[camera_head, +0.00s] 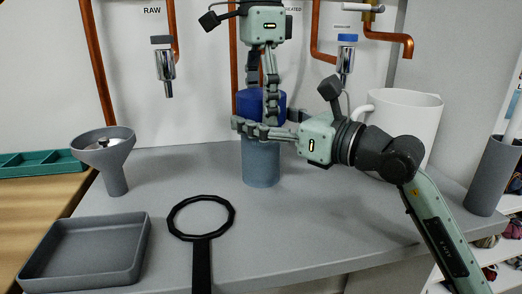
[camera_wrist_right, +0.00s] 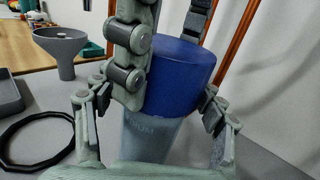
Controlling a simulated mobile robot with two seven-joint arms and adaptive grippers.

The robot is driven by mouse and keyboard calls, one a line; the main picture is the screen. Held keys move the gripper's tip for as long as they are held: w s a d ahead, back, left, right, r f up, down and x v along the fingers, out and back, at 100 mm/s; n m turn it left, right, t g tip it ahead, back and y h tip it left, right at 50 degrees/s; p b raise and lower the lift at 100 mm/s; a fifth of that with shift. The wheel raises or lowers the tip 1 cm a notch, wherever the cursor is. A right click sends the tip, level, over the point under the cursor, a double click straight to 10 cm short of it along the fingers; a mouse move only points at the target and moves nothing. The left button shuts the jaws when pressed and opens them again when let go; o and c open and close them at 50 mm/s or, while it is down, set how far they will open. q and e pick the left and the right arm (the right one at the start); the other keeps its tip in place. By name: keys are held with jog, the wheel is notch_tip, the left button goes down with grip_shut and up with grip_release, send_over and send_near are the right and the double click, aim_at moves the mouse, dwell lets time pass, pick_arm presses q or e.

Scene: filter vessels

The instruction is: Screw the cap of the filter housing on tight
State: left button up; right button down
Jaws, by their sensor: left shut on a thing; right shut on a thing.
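The filter housing (camera_head: 261,166) is a grey-blue translucent cylinder standing upright on the grey bench. Its dark blue cap (camera_head: 243,106) sits on top, and it also shows in the right wrist view (camera_wrist_right: 182,75). My left gripper (camera_head: 262,98) reaches down from above and is shut on the cap, one finger on each side. My right gripper (camera_head: 262,129) comes in level from the right and is shut around the housing's upper part, just below the cap. The fingers hide much of the joint between cap and housing, so I cannot tell how tight it is.
A black ring wrench (camera_head: 202,252) and a grey tray (camera_head: 88,250) lie at the front left, near a grey funnel-shaped stand (camera_head: 116,180). A white pitcher (camera_head: 404,125) stands behind my right arm, a grey cylinder (camera_head: 492,178) at the right edge. Taps and copper pipes line the wall.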

pick_arm(q)
jog(key=o, duration=1.3)
jog(key=shift+r, duration=2.25)
jog(key=shift+c, duration=0.6)
notch_tip(320, 180, up, 4)
jog(key=n, duration=0.3)
jog(key=shift+f, duration=0.2)
jog(key=shift+f, duration=0.1)
